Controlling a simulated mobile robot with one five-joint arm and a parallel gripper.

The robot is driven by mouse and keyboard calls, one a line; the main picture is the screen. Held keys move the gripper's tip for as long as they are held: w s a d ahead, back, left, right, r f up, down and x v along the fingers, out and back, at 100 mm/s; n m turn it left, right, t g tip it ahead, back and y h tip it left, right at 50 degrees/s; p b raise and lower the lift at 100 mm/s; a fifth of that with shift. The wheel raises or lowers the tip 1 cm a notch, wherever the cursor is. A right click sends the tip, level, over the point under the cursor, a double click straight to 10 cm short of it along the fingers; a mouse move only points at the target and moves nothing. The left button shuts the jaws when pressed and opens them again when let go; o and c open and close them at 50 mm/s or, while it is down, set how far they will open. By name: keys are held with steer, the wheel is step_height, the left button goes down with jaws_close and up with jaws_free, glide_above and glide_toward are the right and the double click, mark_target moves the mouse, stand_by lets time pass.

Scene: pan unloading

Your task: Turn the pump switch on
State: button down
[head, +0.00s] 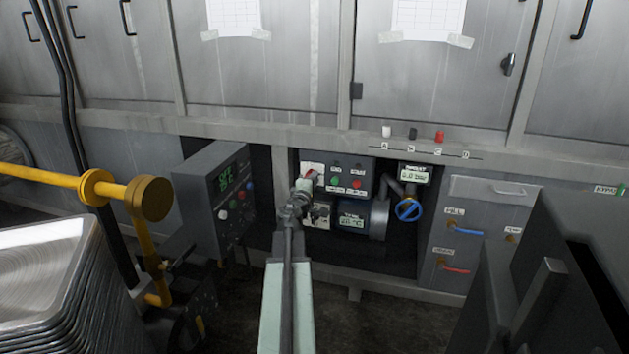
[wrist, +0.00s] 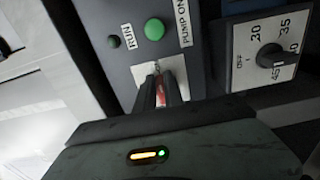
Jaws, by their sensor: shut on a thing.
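The pump panel (head: 348,166) is a grey box low in the recess ahead. At its left is a white plate (head: 311,167) with a red switch lever, which also shows in the wrist view (wrist: 160,92) between my fingers. My gripper (wrist: 162,88) is shut on the red lever, its fingertips right at the white plate. In the head view, my gripper (head: 302,188) covers part of the plate and lever. The lever's exact position is hidden by my fingers.
A rotary dial (wrist: 270,56) is near my gripper. A grey control box (head: 216,197) with a green display stands at the left. A blue valve wheel (head: 408,209) is at the right. A yellow pipe (head: 95,186) and stacked metal pans (head: 55,265) fill the lower left.

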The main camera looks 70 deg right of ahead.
steer(key=c, duration=1.4)
jaws_free()
steer(key=shift+c, duration=0.2)
steer(key=shift+a, duration=0.1)
steer(key=a, duration=0.7)
steer(key=shift+s+a, duration=0.3)
